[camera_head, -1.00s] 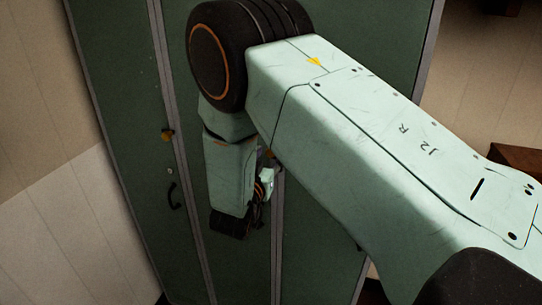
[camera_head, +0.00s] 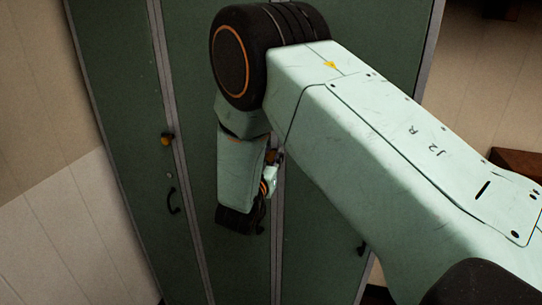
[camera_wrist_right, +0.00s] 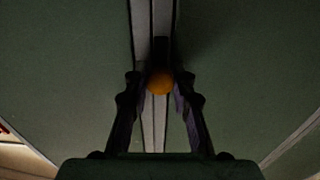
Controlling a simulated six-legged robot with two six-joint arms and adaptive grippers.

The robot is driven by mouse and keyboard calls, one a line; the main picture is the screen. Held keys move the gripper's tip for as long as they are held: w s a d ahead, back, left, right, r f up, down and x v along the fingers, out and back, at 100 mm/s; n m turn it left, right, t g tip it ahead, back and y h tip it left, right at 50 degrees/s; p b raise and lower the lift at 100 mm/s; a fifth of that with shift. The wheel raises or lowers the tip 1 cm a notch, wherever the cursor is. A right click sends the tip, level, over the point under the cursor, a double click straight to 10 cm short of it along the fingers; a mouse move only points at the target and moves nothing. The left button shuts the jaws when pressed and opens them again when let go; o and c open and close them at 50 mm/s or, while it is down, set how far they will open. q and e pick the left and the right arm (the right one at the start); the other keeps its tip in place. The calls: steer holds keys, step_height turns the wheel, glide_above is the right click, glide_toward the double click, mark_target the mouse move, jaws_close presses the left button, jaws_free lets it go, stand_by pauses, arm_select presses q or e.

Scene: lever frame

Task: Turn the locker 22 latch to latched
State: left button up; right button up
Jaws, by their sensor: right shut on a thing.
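The latch knob (camera_wrist_right: 160,84) is a round orange knob on a dark mount, at the seam between green locker doors in the right wrist view. My right gripper (camera_wrist_right: 160,92) is shut on this knob, with one finger on each side. In the head view my right arm's last links hang in front of the middle locker door (camera_head: 200,100) and hide the gripper's fingers. A small dark and orange part shows just right of my wrist there. No locker number can be read. My left gripper is not in view.
The left locker door has another orange knob (camera_head: 166,141) and a dark handle (camera_head: 173,202) below it. A further dark handle (camera_head: 363,248) is low on the right door. My upper arm covers much of the right door. Pale wall panels (camera_head: 50,220) stand at the left.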

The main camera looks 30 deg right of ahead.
jaws_close()
steer(key=m+b, duration=0.3)
steer(key=m, duration=0.1)
steer(key=shift+f, duration=0.15)
steer(key=m+b, duration=0.4)
steer(key=m, duration=0.1)
steer(key=shift+s+f+m, duration=0.1)
steer(key=shift+m, duration=0.3)
steer(key=m+b, duration=0.5)
steer(key=b, duration=0.1)
steer(key=shift+d+f+m+b, duration=0.1)
steer(key=shift+m+b, duration=0.2)
steer(key=shift+m, duration=0.1)
steer(key=shift+m+b, duration=1.2)
steer(key=shift+b, duration=0.05)
